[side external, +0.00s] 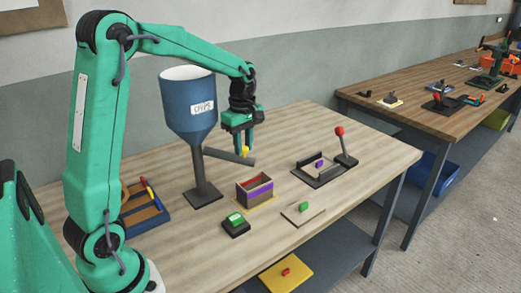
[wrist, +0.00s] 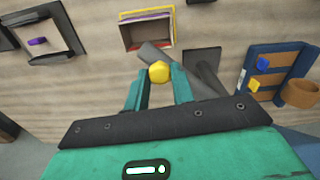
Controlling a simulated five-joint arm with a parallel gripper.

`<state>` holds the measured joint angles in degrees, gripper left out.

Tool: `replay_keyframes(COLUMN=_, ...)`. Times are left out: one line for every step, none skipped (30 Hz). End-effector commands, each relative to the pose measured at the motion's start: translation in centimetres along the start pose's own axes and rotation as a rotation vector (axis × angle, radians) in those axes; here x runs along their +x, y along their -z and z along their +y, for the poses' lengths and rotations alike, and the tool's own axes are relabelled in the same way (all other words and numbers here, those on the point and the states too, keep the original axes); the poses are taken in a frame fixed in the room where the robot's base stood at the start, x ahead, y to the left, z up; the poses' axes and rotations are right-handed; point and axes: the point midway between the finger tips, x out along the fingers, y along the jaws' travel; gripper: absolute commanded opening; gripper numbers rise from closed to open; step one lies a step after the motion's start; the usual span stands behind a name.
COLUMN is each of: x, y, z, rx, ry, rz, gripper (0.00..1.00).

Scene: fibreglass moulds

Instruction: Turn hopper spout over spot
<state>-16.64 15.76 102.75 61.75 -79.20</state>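The blue hopper (side external: 190,105) with a paper label stands on a dark post and base. Its grey spout (side external: 222,155) points right and slants slightly down, with a yellow knob (side external: 245,151) on it. In the wrist view the knob (wrist: 159,72) sits between my fingertips, with a finger close against each side; my gripper (side external: 238,140) appears shut on it. A small open box (side external: 255,193), reddish inside, stands on a yellow-edged spot (side external: 267,204). In the wrist view the spout's free end (wrist: 146,50) overlaps the near edge of the box (wrist: 125,38).
A green-topped button unit (side external: 235,223) and a board with a green block (side external: 303,209) stand in front. A red-knobbed lever (side external: 343,145) with a dark frame is at right. A blue-edged rack (side external: 142,222) is at left. Some bench between them is clear.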

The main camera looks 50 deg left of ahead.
Motion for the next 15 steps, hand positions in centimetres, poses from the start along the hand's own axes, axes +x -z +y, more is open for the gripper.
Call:
replay_keyframes(x=-0.18, y=0.26, z=0.29, rx=-0.004, ry=-0.014, rz=0.003, gripper=0.32)
replay_keyframes(x=-0.17, y=0.25, z=0.28, rx=-0.004, ry=-0.014, rz=0.003, gripper=0.38)
replay_keyframes(x=-0.16, y=0.24, z=0.26, rx=-0.003, ry=-0.013, rz=0.002, gripper=0.46)
replay_keyframes(x=-0.14, y=0.22, z=0.24, rx=-0.003, ry=-0.012, rz=0.002, gripper=0.47)
replay_keyframes(x=-0.13, y=0.21, z=0.22, rx=-0.003, ry=-0.011, rz=0.002, gripper=0.47)
replay_keyframes(x=-0.12, y=0.19, z=0.20, rx=-0.002, ry=-0.010, rz=0.002, gripper=0.47)
replay_keyframes(x=-0.11, y=0.18, z=0.19, rx=-0.002, ry=-0.009, rz=0.002, gripper=0.47)
replay_keyframes(x=-0.10, y=0.17, z=0.18, rx=-0.002, ry=-0.009, rz=0.002, gripper=0.47)
replay_keyframes(x=-0.09, y=0.16, z=0.16, rx=-0.002, ry=-0.008, rz=0.002, gripper=0.47)
replay_keyframes(x=-0.08, y=0.15, z=0.15, rx=-0.001, ry=-0.008, rz=0.001, gripper=0.47)
replay_keyframes(x=-0.08, y=0.14, z=0.15, rx=-0.001, ry=-0.007, rz=0.001, gripper=0.47)
replay_keyframes(x=-0.10, y=0.14, z=0.14, rx=-0.001, ry=-0.007, rz=0.001, gripper=0.47)
replay_keyframes(x=-0.14, y=0.13, z=0.13, rx=-0.001, ry=-0.007, rz=0.001, gripper=0.47)
replay_keyframes(x=-0.21, y=0.13, z=0.13, rx=-0.001, ry=-0.007, rz=0.001, gripper=0.47)
replay_keyframes(x=-0.33, y=0.12, z=0.13, rx=-0.001, ry=-0.007, rz=0.001, gripper=0.47)
